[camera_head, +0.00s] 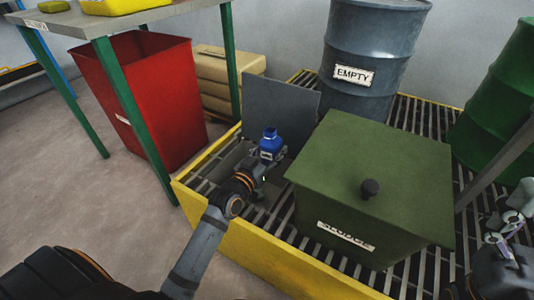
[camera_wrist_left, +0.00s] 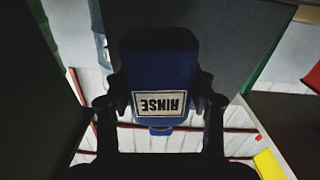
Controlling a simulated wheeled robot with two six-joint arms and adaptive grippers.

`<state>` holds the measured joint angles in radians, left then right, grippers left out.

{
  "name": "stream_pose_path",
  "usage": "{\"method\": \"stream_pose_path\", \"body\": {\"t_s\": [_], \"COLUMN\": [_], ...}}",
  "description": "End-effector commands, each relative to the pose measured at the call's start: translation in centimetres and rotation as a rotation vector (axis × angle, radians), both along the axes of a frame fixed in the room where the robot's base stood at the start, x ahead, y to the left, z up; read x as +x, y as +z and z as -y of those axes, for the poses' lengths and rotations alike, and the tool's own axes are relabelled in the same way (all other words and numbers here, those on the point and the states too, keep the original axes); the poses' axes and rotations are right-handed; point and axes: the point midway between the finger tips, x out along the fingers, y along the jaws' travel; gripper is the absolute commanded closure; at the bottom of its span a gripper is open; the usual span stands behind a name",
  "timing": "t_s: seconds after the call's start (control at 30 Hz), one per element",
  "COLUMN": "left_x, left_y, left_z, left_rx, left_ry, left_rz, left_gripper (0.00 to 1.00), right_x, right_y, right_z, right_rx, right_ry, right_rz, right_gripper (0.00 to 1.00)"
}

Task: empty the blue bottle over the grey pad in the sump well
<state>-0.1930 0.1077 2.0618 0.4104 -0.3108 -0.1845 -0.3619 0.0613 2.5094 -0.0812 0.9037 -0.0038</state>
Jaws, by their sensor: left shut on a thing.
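The blue bottle (camera_head: 271,144) is held upright or nearly so, its neck at the top, over the left part of the yellow-rimmed grated sump. My left gripper (camera_head: 262,165) is shut on it. In the left wrist view the bottle (camera_wrist_left: 158,65) sits between both fingers, its RINSE label upside down. An upright dark grey panel (camera_head: 281,103) stands just behind the bottle. I cannot make out the grey pad for certain; the bottle and my arm cover part of that area. Part of my right gripper (camera_head: 507,222) shows at the right edge; its jaw state is unclear.
A green SLUDGE box (camera_head: 375,170) with a black knob stands close right of the bottle. A blue-grey EMPTY drum (camera_head: 372,45) is behind, a green drum (camera_head: 500,95) far right. A red bin (camera_head: 150,95) and green-legged table (camera_head: 120,20) stand left, beyond the yellow rim (camera_head: 235,245).

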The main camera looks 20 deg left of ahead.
Motion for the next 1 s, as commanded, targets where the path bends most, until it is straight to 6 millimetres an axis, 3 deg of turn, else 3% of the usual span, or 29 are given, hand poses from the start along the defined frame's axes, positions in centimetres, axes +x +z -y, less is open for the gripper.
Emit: {"method": "stream_pose_path", "body": {"t_s": [0.13,0.57,0.9,1.0], "left_x": [-0.1,-0.1,-0.1,-0.1], "left_y": [-0.2,0.1,3.2,3.1], "left_z": [0.4,0.6,0.6,0.6], "left_rx": [0.037,0.052,0.052,0.051], "left_ry": [0.000,0.000,0.000,0.000], "left_rz": [0.007,0.009,0.008,0.007], "left_gripper": [0.80,0.80,0.80,0.80], "right_x": [0.0,0.0,0.0,-0.1], "right_y": [-0.9,-0.8,2.5,2.6], "right_z": [-0.1,-0.1,-0.1,-0.1], "right_rx": [-0.003,-0.004,-0.003,-0.004], "right_ry": [-0.004,-0.005,-0.005,-0.004], "right_rz": [-0.001,0.000,0.001,0.003], "right_gripper": [0.12,0.12,0.12,0.12]}}
